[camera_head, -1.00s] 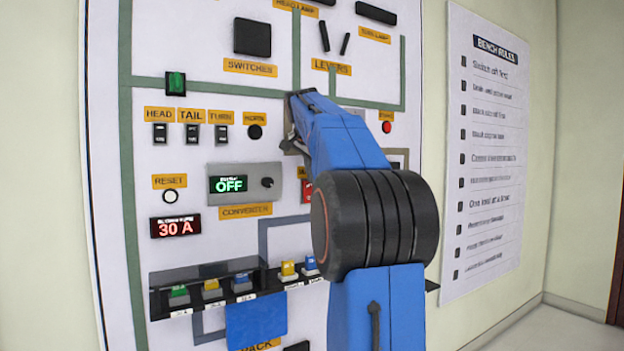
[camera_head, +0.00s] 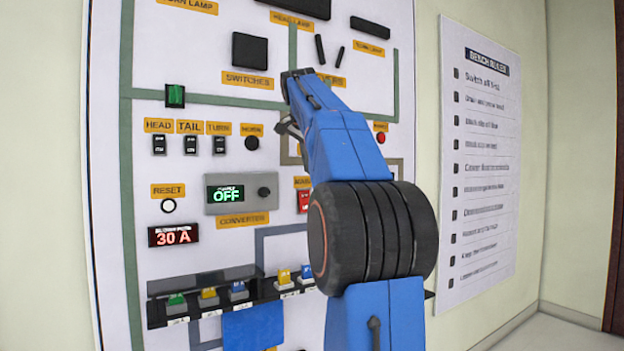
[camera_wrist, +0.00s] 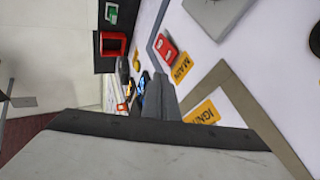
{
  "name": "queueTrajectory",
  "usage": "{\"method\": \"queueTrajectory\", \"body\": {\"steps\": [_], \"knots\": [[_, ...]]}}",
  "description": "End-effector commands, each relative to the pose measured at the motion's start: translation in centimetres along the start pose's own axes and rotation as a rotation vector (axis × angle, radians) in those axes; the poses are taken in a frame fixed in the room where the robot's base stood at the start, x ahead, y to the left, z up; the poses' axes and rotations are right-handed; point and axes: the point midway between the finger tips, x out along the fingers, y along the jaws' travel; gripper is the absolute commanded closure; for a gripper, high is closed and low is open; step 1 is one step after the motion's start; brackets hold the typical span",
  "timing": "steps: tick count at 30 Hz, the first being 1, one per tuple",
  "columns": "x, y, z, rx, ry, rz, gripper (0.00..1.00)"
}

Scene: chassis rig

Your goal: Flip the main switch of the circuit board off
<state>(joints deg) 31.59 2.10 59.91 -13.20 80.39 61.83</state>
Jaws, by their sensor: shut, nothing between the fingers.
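The main switch is a red rocker (camera_wrist: 165,48) on the white panel beside its orange MAIN label (camera_wrist: 182,68) in the wrist view. In the head view the red switch (camera_head: 303,201) shows at the edge of my arm, right of the converter box, partly hidden. My gripper (camera_head: 284,126) is shut and empty, above the converter and the switch in the head view. In the wrist view its grey fingers (camera_wrist: 161,98) stand close to the switch in the picture; I cannot tell whether they touch it. The rocker's exact position is too small to read.
The converter box (camera_head: 241,193) reads OFF, and a red display (camera_head: 174,235) reads 30 A. A row of coloured fuses (camera_head: 208,297) sits on a dark rail that juts out below. The horn button (camera_head: 252,143) is left of my gripper. A rules poster (camera_head: 482,165) hangs at right.

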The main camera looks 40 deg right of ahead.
Motion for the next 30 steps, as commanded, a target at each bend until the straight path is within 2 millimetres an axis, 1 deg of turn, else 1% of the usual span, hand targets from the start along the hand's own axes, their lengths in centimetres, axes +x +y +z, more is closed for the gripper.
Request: {"method": "queueTrajectory", "body": {"steps": [1, 3, 6, 9, 27, 30], "knots": [[-0.8, -0.3, -0.1, 0.0, 0.001, -0.003, 1.0], [-1.6, -0.6, -0.1, 0.0, 0.001, -0.003, 1.0], [-2.4, -0.8, -0.2, 0.0, 0.001, -0.001, 1.0], [-2.8, -0.9, -0.2, 0.0, 0.001, -0.001, 1.0], [-3.0, -0.9, -0.2, 0.0, 0.001, 0.0, 1.0], [-3.1, -0.8, 0.2, -0.012, -0.004, -0.002, 1.0]]}}
